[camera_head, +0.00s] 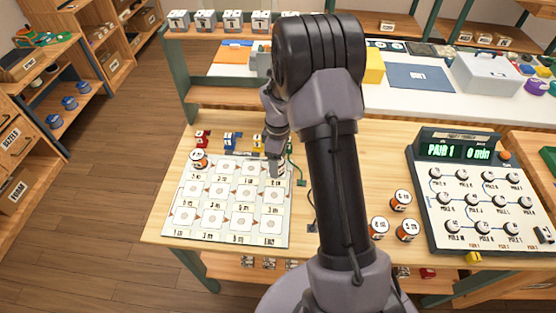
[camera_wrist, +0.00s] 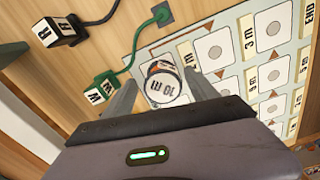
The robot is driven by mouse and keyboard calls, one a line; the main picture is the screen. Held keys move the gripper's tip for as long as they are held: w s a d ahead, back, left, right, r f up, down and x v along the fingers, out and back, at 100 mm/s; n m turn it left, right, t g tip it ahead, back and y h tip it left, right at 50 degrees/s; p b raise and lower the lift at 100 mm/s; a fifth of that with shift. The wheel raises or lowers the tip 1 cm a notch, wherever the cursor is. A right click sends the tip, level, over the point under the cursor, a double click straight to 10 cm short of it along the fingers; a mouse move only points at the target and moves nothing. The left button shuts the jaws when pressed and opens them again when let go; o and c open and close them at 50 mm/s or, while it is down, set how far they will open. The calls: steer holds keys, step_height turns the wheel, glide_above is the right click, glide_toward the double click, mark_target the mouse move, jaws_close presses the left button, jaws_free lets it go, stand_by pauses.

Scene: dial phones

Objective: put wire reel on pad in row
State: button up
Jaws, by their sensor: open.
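In the wrist view, a white-topped wire reel (camera_wrist: 163,84) marked "10 m" stands between the two fingers of my gripper (camera_wrist: 162,76). The fingers are spread, one on each side, and I cannot tell whether they touch it. The reel is at the edge of the pale mat (camera_wrist: 234,83), which bears rows of square pads with length labels. In the head view the mat (camera_head: 180,238) lies on the left of the wooden table, and my gripper (camera_head: 275,160) is low over its far right corner, largely hiding the reel there. Another reel (camera_head: 198,159) stands at the mat's far left corner.
Several loose reels (camera_head: 400,200) stand right of my arm, beside a control panel (camera_head: 475,200) reading "PAIR 1 0 min". Small coloured blocks (camera_head: 230,141) line the mat's far edge. Lettered plugs (camera_wrist: 62,32) and a green cable (camera_wrist: 128,65) lie near my gripper.

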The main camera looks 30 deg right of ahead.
steer(key=s+a+r+m+t+p, duration=0.1)
steer(key=s+a+r+m+p, duration=0.15)
steer(key=r, duration=0.95)
steer(key=s+a+r+m+t+p, duration=0.15)
steer(key=a+r, duration=0.25)
steer(key=r, duration=0.8)
steer(key=s+a+r+m+t, duration=0.1)
steer(key=s+a+r+m, duration=0.1)
steer(key=s, duration=0.4)
steer(key=s+a+r+m+t+y, duration=0.1)
steer(key=s+a+r+m, duration=0.2)
steer(key=s+a+m, duration=0.1)
steer(key=s+a+r+m+t+y, duration=0.1)
steer(key=s+a+r+m, duration=0.2)
steer(key=s, duration=0.6)
steer(key=a, duration=0.2)
steer(key=shift+a, duration=0.3)
